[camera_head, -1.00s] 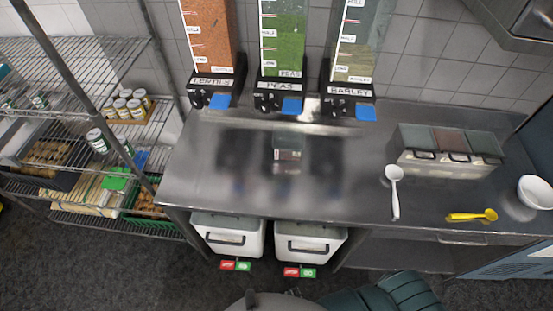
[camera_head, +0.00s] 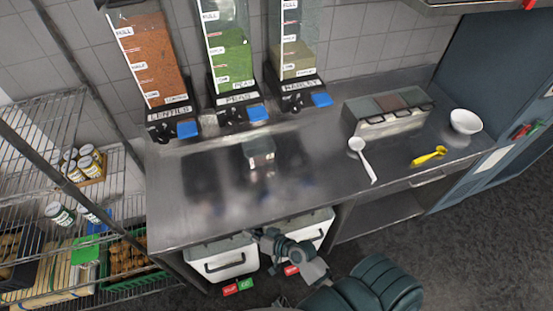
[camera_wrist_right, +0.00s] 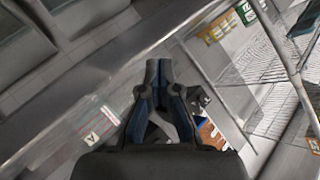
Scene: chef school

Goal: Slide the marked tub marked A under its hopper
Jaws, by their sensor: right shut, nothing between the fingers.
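A small clear tub (camera_head: 259,150) stands on the steel counter in front of the hoppers; its marking is too small to read in the head view. In the right wrist view a clear tub with red lines and a label A (camera_wrist_right: 92,138) shows at lower left. Three hoppers stand at the counter's back: lentils (camera_head: 150,60), peas (camera_head: 231,55) and barley (camera_head: 297,45). My right gripper (camera_head: 256,236) is shut and empty near the counter's front edge, apart from the tub. Its shut fingers show in the wrist view (camera_wrist_right: 157,64). My left gripper is not in view.
White bins (camera_head: 222,260) stand under the counter (camera_head: 215,210). A wire rack (camera_head: 45,115) stands at left. The counter's middle is mostly clear.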

